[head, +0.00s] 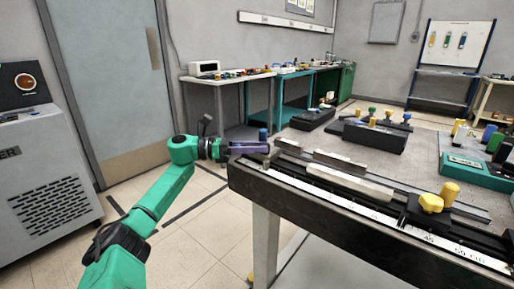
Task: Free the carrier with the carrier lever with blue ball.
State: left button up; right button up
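A black bench rail with a white ruler scale (325,201) runs along the near table. A small blue knob (263,134) shows at the rail's far left end, just behind my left gripper's tip; its lever and any carrier under it are mostly hidden. My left gripper (262,148) reaches in from the left with its purple-grey fingers level at that end. I cannot tell whether the fingers touch the lever or how far apart they are. A dark carrier (424,214) with a yellow knob (431,203) and a yellow cylinder (449,191) sits further right on the rail. My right gripper is out of view.
Pale bars (350,182) lie along the rail. Behind stand a black box with coloured knobs (374,135) and a teal device (470,172). A grey cabinet (50,170) stands at the left.

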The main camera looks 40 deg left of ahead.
pick_arm(q)
jog(key=shift+s+a, duration=0.15)
jog(key=b+v, duration=0.1)
jog(key=v, duration=1.3)
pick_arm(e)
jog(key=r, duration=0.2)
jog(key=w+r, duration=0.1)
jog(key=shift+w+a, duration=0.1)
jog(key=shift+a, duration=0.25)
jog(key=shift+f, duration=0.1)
